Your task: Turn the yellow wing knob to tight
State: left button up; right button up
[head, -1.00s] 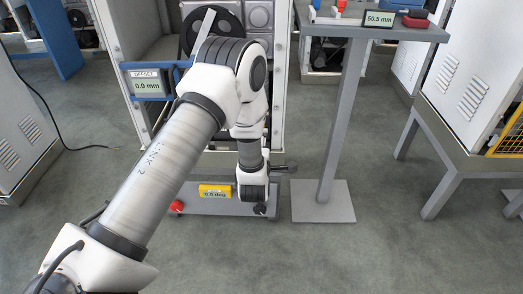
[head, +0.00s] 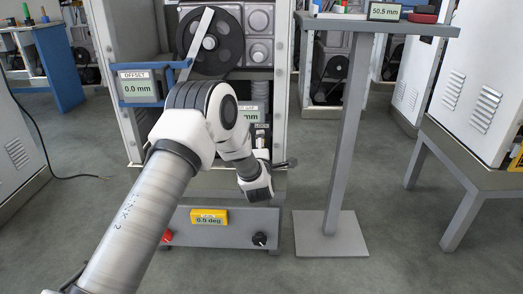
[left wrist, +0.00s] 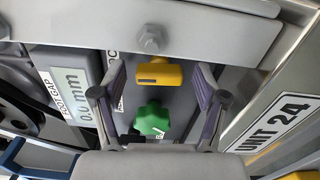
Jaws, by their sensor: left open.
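The yellow wing knob (left wrist: 158,73) shows in the left wrist view, on a grey panel below a bolt, with its wing lying roughly level across the picture. My left gripper (left wrist: 160,82) is open, with one finger to each side of the yellow knob and a visible gap on both sides. A green lobed knob (left wrist: 152,119) sits below the yellow one, also between the fingers. In the head view my left arm hides the yellow knob and most of the gripper. My right gripper is not in view.
A foot gap display (left wrist: 78,103) is left of the knobs, and a UNIT 24 plate (left wrist: 282,121) is at right. In the head view, an offset display (head: 141,86) is left of my arm, a low bar with an angle display (head: 209,217) below, and a grey stand (head: 345,150) at right.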

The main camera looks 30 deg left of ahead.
pick_arm(q)
jog(key=c, duration=1.2)
jog(key=shift+o, duration=0.2)
jog(key=shift+r+m+p, duration=0.3)
jog(key=shift+m+p, duration=0.1)
jog(key=shift+p, duration=0.25)
jog(key=shift+f, duration=0.2)
jog(key=o, duration=1.2)
jog(key=shift+f, duration=0.1)
jog(key=shift+c, duration=0.2)
jog(key=v, duration=1.2)
